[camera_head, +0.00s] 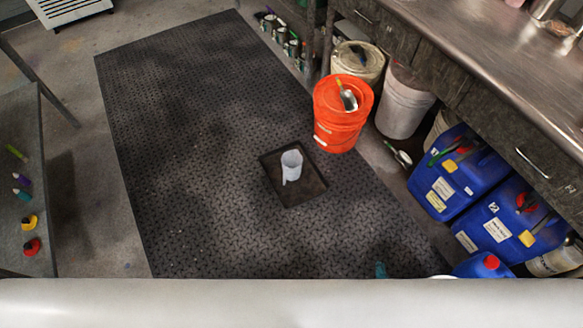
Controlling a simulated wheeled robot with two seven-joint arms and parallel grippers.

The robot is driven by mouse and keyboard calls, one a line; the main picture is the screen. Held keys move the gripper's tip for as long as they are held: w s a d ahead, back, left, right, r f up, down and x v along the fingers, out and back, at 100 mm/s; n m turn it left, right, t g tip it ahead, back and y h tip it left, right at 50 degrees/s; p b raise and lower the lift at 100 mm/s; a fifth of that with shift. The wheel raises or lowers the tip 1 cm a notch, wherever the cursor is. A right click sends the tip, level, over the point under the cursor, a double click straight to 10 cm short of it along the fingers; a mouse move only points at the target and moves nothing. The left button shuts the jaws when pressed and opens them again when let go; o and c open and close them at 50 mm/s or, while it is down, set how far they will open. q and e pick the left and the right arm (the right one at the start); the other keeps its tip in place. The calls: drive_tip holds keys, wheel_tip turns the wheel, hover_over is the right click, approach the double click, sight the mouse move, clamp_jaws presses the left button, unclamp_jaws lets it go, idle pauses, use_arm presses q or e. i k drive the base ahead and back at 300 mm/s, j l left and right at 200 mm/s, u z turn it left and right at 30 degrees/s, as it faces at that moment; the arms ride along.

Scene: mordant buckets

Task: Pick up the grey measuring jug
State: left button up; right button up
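The grey measuring jug (291,165) is small, pale and upright. It stands in a shallow black tray (306,199) on the dark textured floor mat, near the middle of the view. Neither of my grippers shows in the head view, so I cannot see whether they are open or shut.
An orange bucket (339,133) with a metal scoop (347,98) on its lid stands just behind the tray. White buckets (401,105) and blue canisters (457,178) line the right, beside a metal counter (490,55). A table (33,200) stands left. The mat (190,150) is mostly clear.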

sight(292, 160)
drive_tip(key=i+j+z, duration=0.3)
drive_tip(key=i+j, duration=0.15)
drive_tip(key=i+j+z, duration=0.3)
drive_tip(key=i+j, duration=0.25)
